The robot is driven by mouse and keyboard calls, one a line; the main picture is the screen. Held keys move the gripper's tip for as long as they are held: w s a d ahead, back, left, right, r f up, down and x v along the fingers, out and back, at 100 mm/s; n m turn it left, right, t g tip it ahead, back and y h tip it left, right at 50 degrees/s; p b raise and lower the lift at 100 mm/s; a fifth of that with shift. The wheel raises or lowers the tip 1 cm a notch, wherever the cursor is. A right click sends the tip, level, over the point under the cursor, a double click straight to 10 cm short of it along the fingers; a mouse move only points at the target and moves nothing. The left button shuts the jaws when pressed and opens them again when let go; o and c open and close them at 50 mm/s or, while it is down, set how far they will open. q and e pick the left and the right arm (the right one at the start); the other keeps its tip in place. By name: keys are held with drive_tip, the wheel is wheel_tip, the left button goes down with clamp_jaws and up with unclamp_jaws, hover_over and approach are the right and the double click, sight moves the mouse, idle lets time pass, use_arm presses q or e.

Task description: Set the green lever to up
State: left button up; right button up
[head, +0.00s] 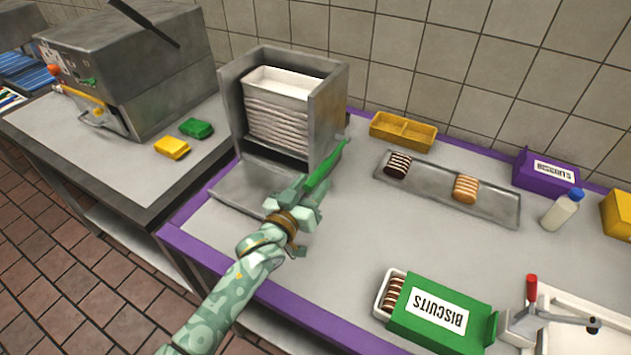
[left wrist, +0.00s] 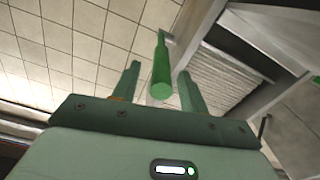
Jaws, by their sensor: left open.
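The green lever (head: 326,167) is a straight rod on the right side of the grey metal dispenser (head: 335,100). In the head view it slants from its mount down toward the front left, its free end close to my left gripper (head: 303,192). In the left wrist view the lever (left wrist: 161,68) appears between the two green fingers of my left gripper (left wrist: 159,82), with gaps on both sides. The fingers are open, and I see no clear contact. My right gripper is out of view.
The dispenser holds a stack of white trays (head: 280,115). A metal tray (head: 430,189) with biscuits, a yellow box (head: 403,131), a purple box (head: 546,170) and a bottle (head: 561,210) stand right. A green biscuit box (head: 437,312) lies in front. The counter's middle is clear.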

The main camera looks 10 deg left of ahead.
sight(322, 166)
use_arm(q)
drive_tip(key=shift+x, duration=1.2)
drive_tip(key=shift+a, duration=0.1)
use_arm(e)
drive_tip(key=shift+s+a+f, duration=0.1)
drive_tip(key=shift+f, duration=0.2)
